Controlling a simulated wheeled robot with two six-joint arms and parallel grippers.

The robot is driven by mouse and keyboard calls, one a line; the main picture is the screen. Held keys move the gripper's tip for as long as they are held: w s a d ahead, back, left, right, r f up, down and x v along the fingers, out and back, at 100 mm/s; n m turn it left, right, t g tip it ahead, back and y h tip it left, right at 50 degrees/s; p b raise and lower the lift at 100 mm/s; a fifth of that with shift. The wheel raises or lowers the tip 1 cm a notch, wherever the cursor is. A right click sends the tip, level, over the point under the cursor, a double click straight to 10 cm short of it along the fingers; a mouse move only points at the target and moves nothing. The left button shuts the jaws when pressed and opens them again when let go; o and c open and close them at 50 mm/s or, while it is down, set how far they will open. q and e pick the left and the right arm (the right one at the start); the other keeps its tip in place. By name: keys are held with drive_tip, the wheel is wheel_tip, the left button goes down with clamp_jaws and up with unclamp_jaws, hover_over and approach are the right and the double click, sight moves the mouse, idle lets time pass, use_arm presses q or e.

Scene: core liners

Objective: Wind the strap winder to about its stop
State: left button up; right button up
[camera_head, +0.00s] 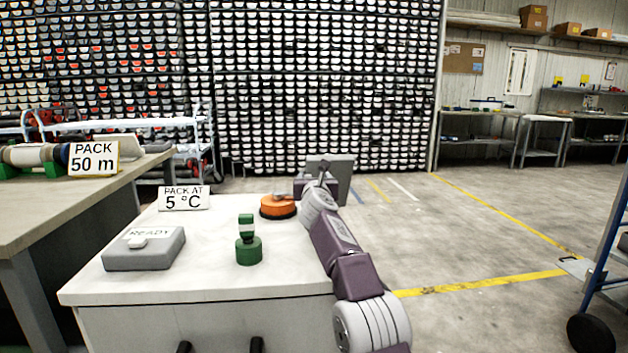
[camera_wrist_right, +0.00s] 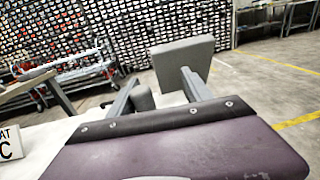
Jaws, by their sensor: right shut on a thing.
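A grey boxy device (camera_head: 343,178), which looks like the strap winder, stands at the far right corner of the white-topped cabinet. My right gripper (camera_head: 322,172) is at this device and covers part of it. In the right wrist view, a grey block (camera_wrist_right: 183,64) stands beyond the fingertips, and a short grey rounded part (camera_wrist_right: 142,98) is beside the left finger. My right gripper is shut on a grey part of the device, but the exact contact is hard to see. No strap can be made out. My left gripper is not in view.
On the cabinet top (camera_head: 205,275) are an orange round object (camera_head: 277,207), a green knobbed object (camera_head: 249,250), a grey READY box (camera_head: 145,252) and a 5 °C sign (camera_head: 184,198). A workbench (camera_head: 60,205) stands left. The floor to the right is open; a blue-framed cart (camera_head: 601,262) is at the edge.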

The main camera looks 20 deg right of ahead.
drive_tip(key=shift+s+d, duration=0.15)
drive_tip(key=shift+s, duration=0.05)
drive_tip(key=b+v, duration=0.3)
drive_tip(key=b, duration=0.1)
drive_tip(key=shift+f, duration=0.25)
drive_tip(key=b+v, duration=0.1)
drive_tip(key=v, duration=0.1)
drive_tip(key=b+v, duration=0.1)
drive_tip(key=v, duration=0.2)
drive_tip(key=shift+r, duration=0.25)
drive_tip(key=shift+s, duration=0.35)
drive_tip(key=shift+a, duration=0.25)
